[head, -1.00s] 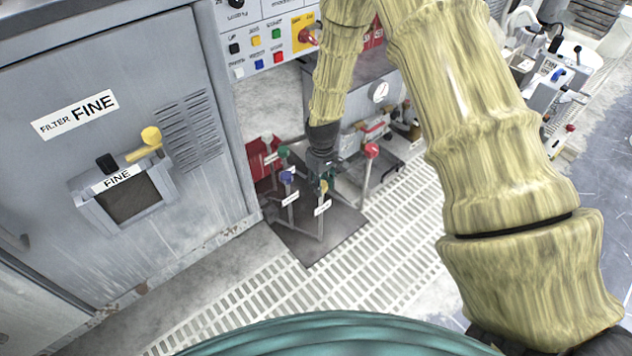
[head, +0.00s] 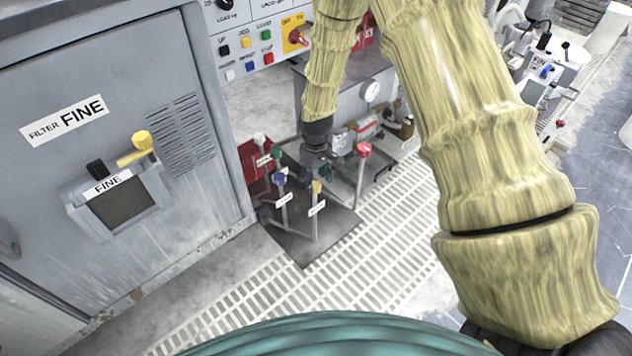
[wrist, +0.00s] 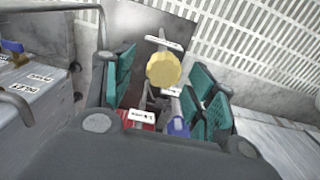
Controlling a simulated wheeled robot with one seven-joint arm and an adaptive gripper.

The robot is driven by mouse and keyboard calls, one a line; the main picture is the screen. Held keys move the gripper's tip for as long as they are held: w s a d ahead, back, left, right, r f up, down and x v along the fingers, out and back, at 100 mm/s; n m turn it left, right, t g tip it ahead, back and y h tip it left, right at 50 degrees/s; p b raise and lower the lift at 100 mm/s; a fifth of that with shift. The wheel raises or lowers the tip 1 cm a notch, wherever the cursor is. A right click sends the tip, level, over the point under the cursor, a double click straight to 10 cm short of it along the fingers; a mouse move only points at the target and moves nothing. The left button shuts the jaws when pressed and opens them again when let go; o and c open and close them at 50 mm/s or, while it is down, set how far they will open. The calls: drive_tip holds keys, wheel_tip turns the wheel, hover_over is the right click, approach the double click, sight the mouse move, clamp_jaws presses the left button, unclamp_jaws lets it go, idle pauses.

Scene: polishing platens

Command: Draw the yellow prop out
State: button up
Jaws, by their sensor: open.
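The yellow prop (head: 317,188) is a thin upright rod with a yellow knob and a white tag, standing on a dark base plate (head: 300,243). In the wrist view its yellow knob (wrist: 164,70) lies between the green finger pads of my gripper (wrist: 160,88). The fingers are open, with a gap visible on both sides of the knob. In the head view my gripper (head: 322,166) is just above and behind the yellow knob, partly hidden by the wrist.
Props with blue (head: 280,179), green (head: 276,153), white (head: 259,138) and red (head: 364,150) knobs stand close around. The blue knob (wrist: 178,126) shows near the right finger. A grey cabinet (head: 110,230) is at left; grated floor (head: 400,220) lies open in front.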

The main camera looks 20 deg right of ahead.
wheel_tip(320, 180, up, 10)
drive_tip(key=shift+r, duration=0.25)
idle(0.3)
idle(0.3)
drive_tip(key=s+a+f+m, duration=0.2)
drive_tip(key=s+f, duration=1.4)
drive_tip(key=f, duration=0.1)
drive_tip(key=s+f+m, duration=0.1)
drive_tip(key=s+f, duration=0.2)
drive_tip(key=s, duration=0.9)
drive_tip(key=s+f+m, duration=0.1)
drive_tip(key=s+f, duration=0.2)
drive_tip(key=s, duration=0.8)
wheel_tip(320, 180, up, 31)
drive_tip(key=p, duration=3.1)
drive_tip(key=shift+w+a+f, duration=0.2)
drive_tip(key=shift+a, duration=0.1)
